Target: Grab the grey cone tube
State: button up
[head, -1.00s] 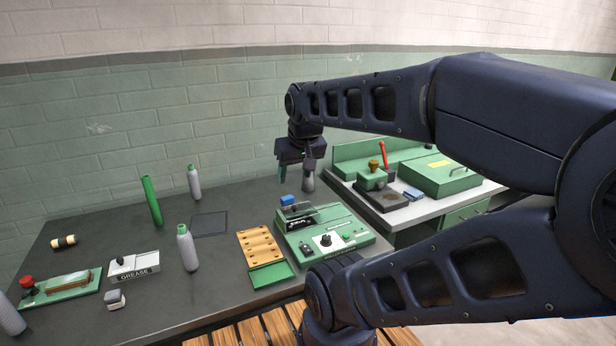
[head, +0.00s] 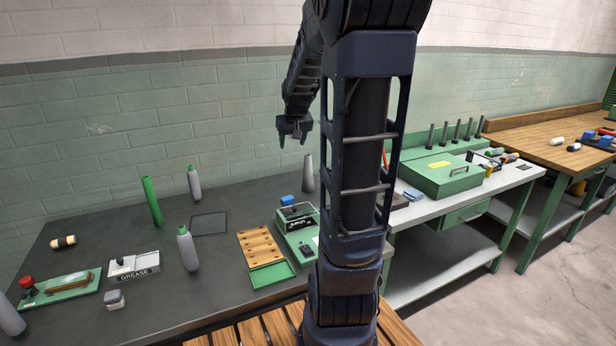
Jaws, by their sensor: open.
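A plain grey cone tube (head: 308,176) stands upright on the dark bench, behind the green device and near the bench's right end. My gripper (head: 295,140) hangs above the bench, higher than the tube and slightly to its left. Its two green fingertips are apart with nothing between them, and it does not appear to touch the tube. Two grey tubes with green tops, one at the back (head: 194,184) and one nearer (head: 187,250), also stand on the bench. Another grey tube (head: 10,318) is cut off at the left edge.
A green tube (head: 152,202) leans slightly near the wall. A wooden peg board (head: 262,246) and a green device (head: 298,222) sit mid-bench. A grease box (head: 134,267) stands at left. My arm hides part of the right bench, which holds a green case (head: 440,176).

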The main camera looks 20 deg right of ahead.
jog(key=m+t, duration=0.1)
send_near(308, 155)
jog(key=f, duration=0.2)
jog(key=shift+x, duration=2.7)
jog(key=shift+w+x, duration=0.25)
jog(key=shift+x, duration=2.4)
jog(key=shift+r, duration=0.2)
grip_shut()
